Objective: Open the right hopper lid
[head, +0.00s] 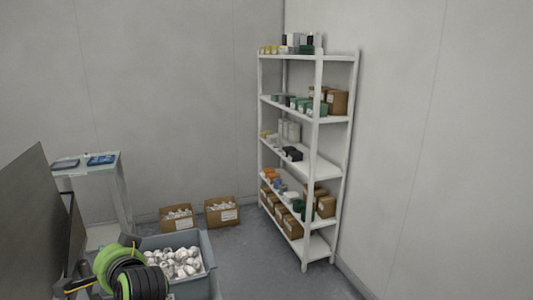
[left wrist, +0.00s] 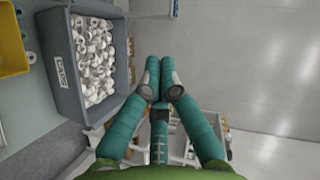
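No hopper lid can be made out for certain in either view. In the left wrist view, my left gripper (left wrist: 163,77) has teal fingers that come together at the tips with nothing visible between them. A grey bin (left wrist: 66,92) full of white parts lies to the left of the fingers, apart from them. In the head view a green and black part of my own arm shows at the lower left, in front of the grey bin (head: 209,250). My right gripper is not in view.
A white shelf rack (head: 316,150) holds boxes and small parts in the corner. Two cardboard boxes (head: 222,212) stand on the floor by the wall. A small glass-sided table (head: 122,190) and a dark panel (head: 35,225) stand at left. A yellow bin (left wrist: 12,45) shows in the wrist view.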

